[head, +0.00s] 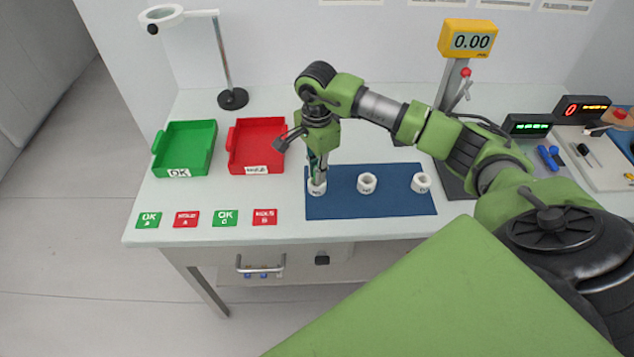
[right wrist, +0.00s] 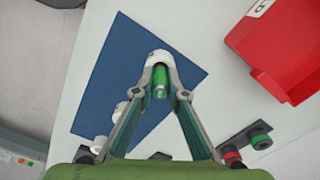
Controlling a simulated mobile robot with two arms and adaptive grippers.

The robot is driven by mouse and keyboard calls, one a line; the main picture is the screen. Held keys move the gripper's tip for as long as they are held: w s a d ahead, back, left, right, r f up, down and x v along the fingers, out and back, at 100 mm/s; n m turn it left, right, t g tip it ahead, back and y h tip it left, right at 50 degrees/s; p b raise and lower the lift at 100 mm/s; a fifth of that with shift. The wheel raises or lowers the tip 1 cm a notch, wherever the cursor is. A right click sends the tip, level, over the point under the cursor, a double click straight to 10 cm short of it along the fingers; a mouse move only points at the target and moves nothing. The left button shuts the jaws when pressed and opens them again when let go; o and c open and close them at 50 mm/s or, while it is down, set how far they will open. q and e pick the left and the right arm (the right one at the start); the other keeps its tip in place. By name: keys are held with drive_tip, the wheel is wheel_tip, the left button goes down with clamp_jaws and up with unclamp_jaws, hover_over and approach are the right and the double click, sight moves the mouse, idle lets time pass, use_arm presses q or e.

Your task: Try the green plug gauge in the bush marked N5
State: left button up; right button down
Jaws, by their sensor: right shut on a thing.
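My right gripper (head: 318,176) points down over the leftmost white bush (head: 317,187) on the blue mat (head: 343,208). It is shut on the green plug gauge (right wrist: 160,80), which shows between the fingertips in the right wrist view. The gauge stands in line with that bush (right wrist: 160,58); I cannot tell whether its end is inside the bore. Two more white bushes, the middle one (head: 367,183) and the right one (head: 421,182), stand apart on the mat. The marks on the bushes are too small to read. My left gripper is not in view.
A green OK tray (head: 187,141) and a red tray (head: 269,132) stand behind left. Several green and red cards (head: 225,217) lie along the front edge. A dark holder with red-ringed and green-ringed pieces (right wrist: 232,155) shows in the right wrist view. A gauge stand (head: 457,90) rises behind right.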

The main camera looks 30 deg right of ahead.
drive_tip(key=shift+r+p, duration=0.3)
drive_tip(key=shift+r, duration=0.15)
drive_tip(key=shift+r+p, duration=1.35)
drive_tip(key=shift+r, duration=1.1)
